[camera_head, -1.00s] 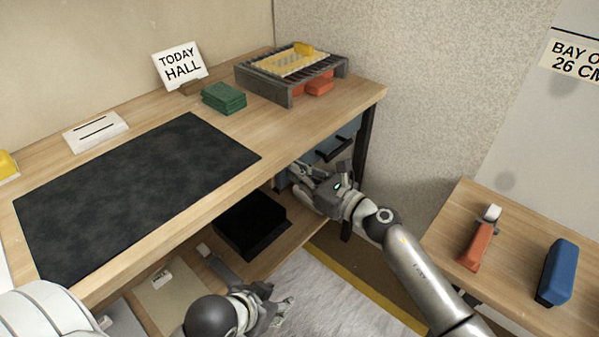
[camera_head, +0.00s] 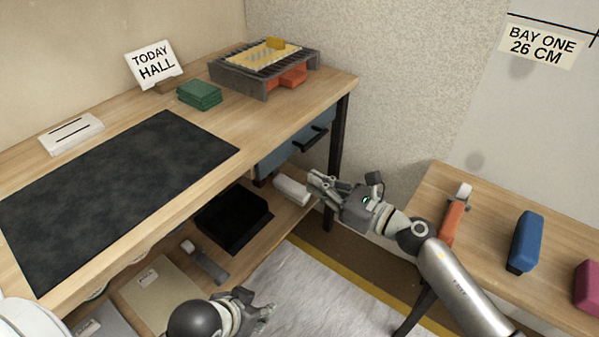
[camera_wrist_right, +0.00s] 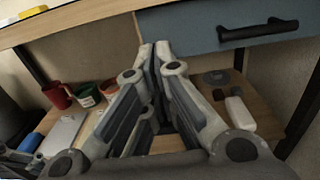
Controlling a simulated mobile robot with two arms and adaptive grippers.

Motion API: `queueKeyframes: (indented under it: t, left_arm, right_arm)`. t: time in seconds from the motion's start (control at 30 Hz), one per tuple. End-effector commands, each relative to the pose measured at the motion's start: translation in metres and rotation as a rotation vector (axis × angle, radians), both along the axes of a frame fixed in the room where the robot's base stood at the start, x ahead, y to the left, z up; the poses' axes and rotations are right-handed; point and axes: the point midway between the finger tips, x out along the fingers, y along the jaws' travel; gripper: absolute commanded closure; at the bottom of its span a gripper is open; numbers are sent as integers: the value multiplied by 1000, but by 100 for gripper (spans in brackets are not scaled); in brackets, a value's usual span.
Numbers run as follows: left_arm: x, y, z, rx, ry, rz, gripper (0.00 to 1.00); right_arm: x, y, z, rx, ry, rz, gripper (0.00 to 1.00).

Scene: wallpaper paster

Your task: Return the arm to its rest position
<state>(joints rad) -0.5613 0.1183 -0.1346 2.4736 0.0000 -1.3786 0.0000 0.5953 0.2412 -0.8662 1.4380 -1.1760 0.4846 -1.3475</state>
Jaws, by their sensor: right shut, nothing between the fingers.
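My right gripper (camera_head: 317,182) is shut and empty. It is in front of the workbench, below and apart from the blue drawer (camera_head: 284,152) and its black handle (camera_head: 310,139). In the right wrist view its fingers (camera_wrist_right: 156,52) meet below the drawer front (camera_wrist_right: 185,30), with the handle (camera_wrist_right: 258,29) to their right. The right arm reaches in from the lower right, beside the side table. My left gripper (camera_head: 262,308) hangs low at the bottom middle, in front of the lower shelf; its fingertips are too small to judge.
The workbench (camera_head: 250,125) carries a dark mat (camera_head: 115,195), green blocks (camera_head: 199,94) and a grey rack (camera_head: 245,82). The lower shelf holds a black box (camera_head: 232,217) and a white roll (camera_head: 291,190). The side table (camera_head: 490,205) holds orange, blue and pink tools. Open floor lies between them.

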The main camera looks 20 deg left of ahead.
Motion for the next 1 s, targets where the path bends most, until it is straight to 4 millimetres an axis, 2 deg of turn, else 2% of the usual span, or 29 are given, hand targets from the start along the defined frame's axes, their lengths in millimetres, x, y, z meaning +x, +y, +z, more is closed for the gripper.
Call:
queueKeyframes:
  t: [0.13, 0.37, 0.47, 0.57, 0.67, 0.77, 0.87, 1.0]
  left_arm:
    - [-6, 2, -2, 6, 27, 3, 61]
    - [-8, 3, -3, 8, 39, 3, 61]
    - [-8, 3, -3, 8, 38, 3, 61]
    - [-8, 3, -3, 8, 38, 3, 61]
    - [-8, 3, -3, 8, 38, 3, 61]
    - [-8, 3, -3, 8, 37, 3, 61]
    - [-8, 3, -3, 8, 37, 3, 61]
    - [-8, 2, -3, 8, 37, 3, 61]
  right_arm:
    - [-4, -14, 0, 0, -1, -1, 100]
    - [-6, -19, 1, 11, 9, -7, 100]
    - [-5, -21, 10, 89, 76, -53, 100]
    - [0, -34, 27, 262, 232, -157, 100]
    - [8, -64, 40, 505, 462, -300, 100]
    - [15, -105, 39, 759, 714, -445, 100]
    - [14, -151, 23, 1008, 961, -588, 100]
    - [-4, -213, -18, 1349, 1293, -786, 100]
